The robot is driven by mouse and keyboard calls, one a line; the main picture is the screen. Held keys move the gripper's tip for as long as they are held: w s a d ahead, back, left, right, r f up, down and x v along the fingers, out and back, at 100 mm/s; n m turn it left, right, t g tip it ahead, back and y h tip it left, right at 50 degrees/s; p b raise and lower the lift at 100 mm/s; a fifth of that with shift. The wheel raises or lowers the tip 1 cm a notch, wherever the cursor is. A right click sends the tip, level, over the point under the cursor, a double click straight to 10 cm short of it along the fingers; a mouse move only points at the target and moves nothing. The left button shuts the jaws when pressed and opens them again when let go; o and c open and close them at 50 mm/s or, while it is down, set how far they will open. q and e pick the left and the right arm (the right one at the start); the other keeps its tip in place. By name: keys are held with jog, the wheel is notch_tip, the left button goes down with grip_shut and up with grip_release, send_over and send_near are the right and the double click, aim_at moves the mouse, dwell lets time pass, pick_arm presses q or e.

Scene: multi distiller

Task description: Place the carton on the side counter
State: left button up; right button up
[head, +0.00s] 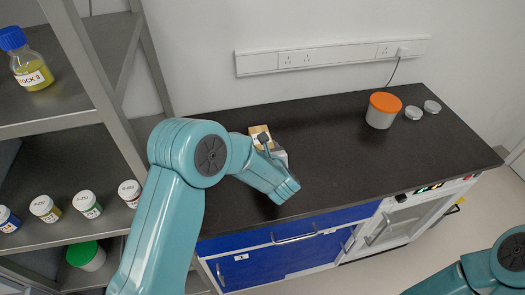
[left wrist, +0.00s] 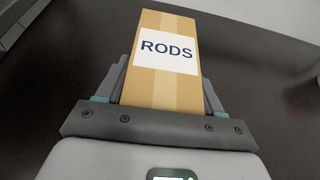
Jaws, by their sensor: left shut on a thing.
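The carton (left wrist: 165,80) is a tan box with a white label reading "RODS". In the left wrist view it sits between the two fingers of my left gripper (left wrist: 160,90), which is shut on it. In the head view a small part of the carton (head: 260,133) shows behind my left wrist, over the dark side counter (head: 330,150). I cannot tell whether the carton touches the counter top. My right arm shows at the lower right of the head view, but its gripper is out of view.
A shelf rack (head: 95,60) with several bottles stands at the left. A socket rail (head: 330,56) runs along the wall. The counter's middle is clear.

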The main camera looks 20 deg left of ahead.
pick_arm(q)
jog(key=shift+a+f, duration=0.1)
jog(key=shift+f, duration=0.45)
jog(key=shift+w+f, duration=0.1)
jog(key=shift+f, duration=0.2)
jog(key=o, duration=1.2)
jog(key=shift+f, duration=0.1)
jog(key=shift+o, duration=0.2)
